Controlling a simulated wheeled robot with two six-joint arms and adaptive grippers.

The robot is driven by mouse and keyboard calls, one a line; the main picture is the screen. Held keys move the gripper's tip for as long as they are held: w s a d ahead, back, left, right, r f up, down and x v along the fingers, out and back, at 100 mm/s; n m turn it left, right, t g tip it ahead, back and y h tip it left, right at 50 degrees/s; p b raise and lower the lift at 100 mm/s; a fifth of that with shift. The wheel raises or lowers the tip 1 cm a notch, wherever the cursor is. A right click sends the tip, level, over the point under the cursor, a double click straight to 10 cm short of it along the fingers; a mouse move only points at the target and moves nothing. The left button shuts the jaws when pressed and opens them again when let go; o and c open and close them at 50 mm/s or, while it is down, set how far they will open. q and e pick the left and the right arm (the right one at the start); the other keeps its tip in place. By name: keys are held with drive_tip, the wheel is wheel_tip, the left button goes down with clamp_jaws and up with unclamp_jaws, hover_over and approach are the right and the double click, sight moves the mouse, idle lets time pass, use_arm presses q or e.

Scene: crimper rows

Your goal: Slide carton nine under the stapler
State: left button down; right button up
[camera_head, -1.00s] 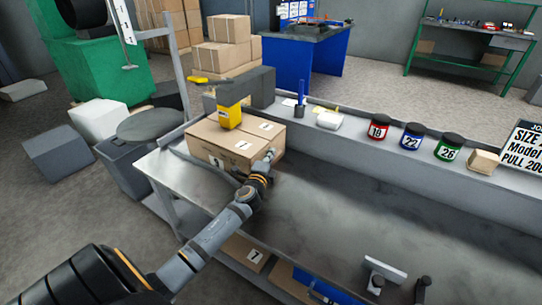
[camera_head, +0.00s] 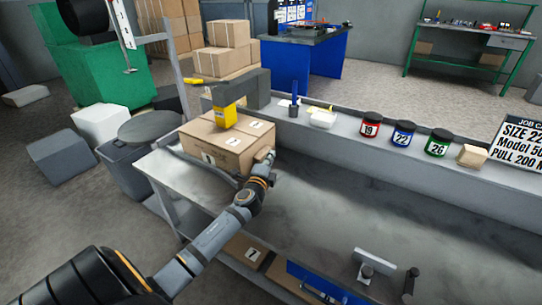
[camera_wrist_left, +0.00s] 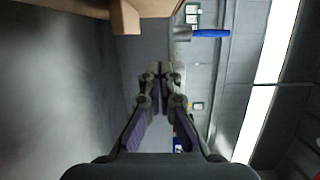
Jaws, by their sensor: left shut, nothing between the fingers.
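A brown carton (camera_head: 213,144) with white number labels lies on the left end of the metal bench; the digits are too small to read surely. The stapler (camera_head: 226,113), with a yellow head and grey body, stands over it, its head low against the carton's top. My left gripper (camera_head: 269,156) is at the carton's right end, close against it; contact is not clear. In the left wrist view the gripper's fingers (camera_wrist_left: 160,72) are shut and empty, with part of the carton (camera_wrist_left: 125,17) at the top edge. My right gripper is not in view.
Numbered jars, a red one (camera_head: 370,124), a blue one (camera_head: 403,134) and a green one (camera_head: 438,143), stand on the back ledge beside a small wooden block (camera_head: 471,156). The bench top (camera_head: 340,200) right of my left arm is mostly clear. A metal fixture (camera_head: 377,265) stands at its front.

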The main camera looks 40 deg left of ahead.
use_arm(q)
drive_tip(key=s, duration=0.3)
drive_tip(key=shift+s+a+f, duration=0.15)
drive_tip(key=shift+f, duration=0.25)
drive_tip(key=shift+v, duration=2.35)
drive_tip(key=shift+r, duration=0.2)
